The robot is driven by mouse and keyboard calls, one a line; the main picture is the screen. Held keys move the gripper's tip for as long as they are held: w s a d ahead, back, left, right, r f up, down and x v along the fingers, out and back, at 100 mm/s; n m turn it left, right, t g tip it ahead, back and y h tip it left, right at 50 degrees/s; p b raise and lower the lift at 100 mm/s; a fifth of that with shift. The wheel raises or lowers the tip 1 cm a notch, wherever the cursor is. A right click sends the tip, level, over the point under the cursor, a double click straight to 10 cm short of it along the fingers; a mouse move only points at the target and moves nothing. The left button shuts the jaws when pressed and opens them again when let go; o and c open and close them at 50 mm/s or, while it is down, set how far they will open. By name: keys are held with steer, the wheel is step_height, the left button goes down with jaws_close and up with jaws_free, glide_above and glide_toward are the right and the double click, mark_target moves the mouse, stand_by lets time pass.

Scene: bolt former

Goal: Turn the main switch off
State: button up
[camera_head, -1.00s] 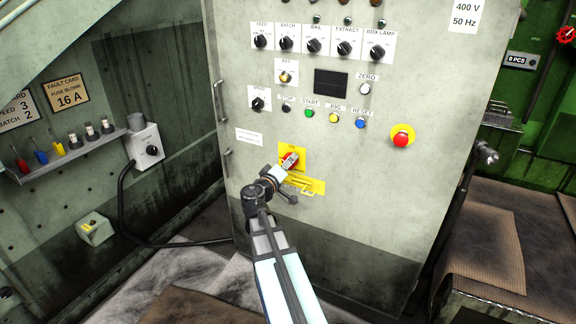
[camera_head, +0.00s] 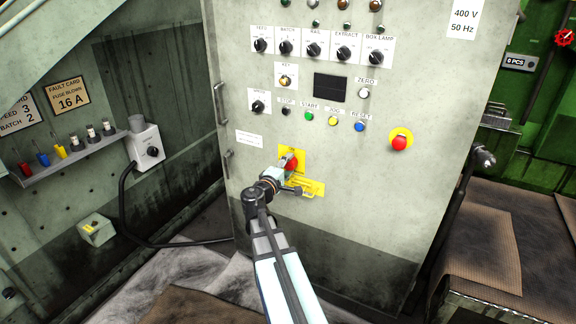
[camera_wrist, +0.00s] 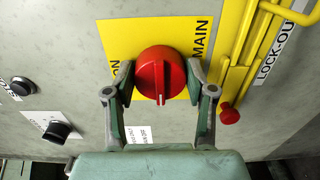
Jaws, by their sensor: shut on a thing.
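The main switch is a round red knob (camera_wrist: 152,68) on a yellow plate (camera_wrist: 120,36) marked MAIN and ON. Its white mark points toward the bottom of the wrist view. My gripper (camera_wrist: 160,80) has one finger on each side of the knob and is shut on it. In the head view my gripper (camera_head: 285,166) is at the red knob (camera_head: 293,164) on the lower front of the grey cabinet, partly covering it and the plate.
A yellow lock-out bracket (camera_wrist: 244,60) with a red-tipped end (camera_wrist: 229,114) sits close beside the right finger. Knobs and buttons, including a red emergency button (camera_head: 399,143), are higher on the cabinet (camera_head: 375,200). A door handle (camera_head: 221,102) is at its left edge.

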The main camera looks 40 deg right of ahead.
steer(key=shift+d, duration=0.1)
steer(key=o, duration=1.2)
steer(key=shift+c, duration=0.2)
steer(key=v, duration=1.2)
